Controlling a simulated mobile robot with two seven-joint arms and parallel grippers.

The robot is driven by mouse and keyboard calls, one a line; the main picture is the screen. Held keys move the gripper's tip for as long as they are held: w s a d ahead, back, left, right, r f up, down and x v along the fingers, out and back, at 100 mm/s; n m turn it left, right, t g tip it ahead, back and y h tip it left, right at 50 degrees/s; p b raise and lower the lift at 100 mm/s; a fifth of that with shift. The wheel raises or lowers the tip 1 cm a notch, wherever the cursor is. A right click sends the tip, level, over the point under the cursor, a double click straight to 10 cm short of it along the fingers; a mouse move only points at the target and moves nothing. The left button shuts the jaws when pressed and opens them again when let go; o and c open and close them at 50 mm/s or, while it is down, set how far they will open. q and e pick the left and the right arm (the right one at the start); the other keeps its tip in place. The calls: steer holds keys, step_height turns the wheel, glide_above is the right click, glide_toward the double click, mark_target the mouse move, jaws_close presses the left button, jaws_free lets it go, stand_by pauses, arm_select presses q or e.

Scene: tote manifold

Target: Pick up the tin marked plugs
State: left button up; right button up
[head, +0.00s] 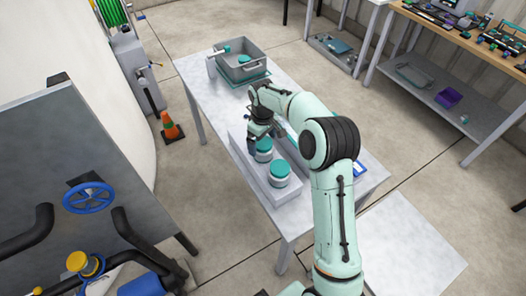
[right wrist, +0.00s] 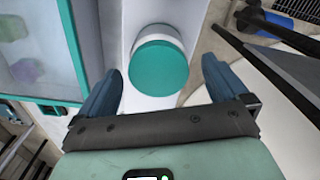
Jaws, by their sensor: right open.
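Two white tins with teal lids, a farther tin (head: 264,146) and a nearer tin (head: 279,176), stand upright in a pale long holder (head: 292,200) on the table. No marking can be read on either, so I cannot tell which is plugs. My right gripper (head: 262,131) is over the farther tin, its arm hiding part of the holder. In the right wrist view a teal-lidded tin (right wrist: 160,68) lies ahead between the spread fingers of the open, empty right gripper (right wrist: 160,78), apart from both. My left gripper is not in view.
A grey tote (head: 264,68) with teal-lidded items stands at the table's far end. The table (head: 197,82) has bare space left of the holder. A blue-wheeled valve (head: 89,197) and dark pipes are at left, an orange cone (head: 170,128) on the floor.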

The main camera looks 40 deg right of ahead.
step_height(320, 180, down, 3)
steer(key=shift+d+f, duration=0.1)
steer(key=shift+f, duration=0.1)
steer(key=shift+r, duration=0.1)
steer(key=c, duration=1.1)
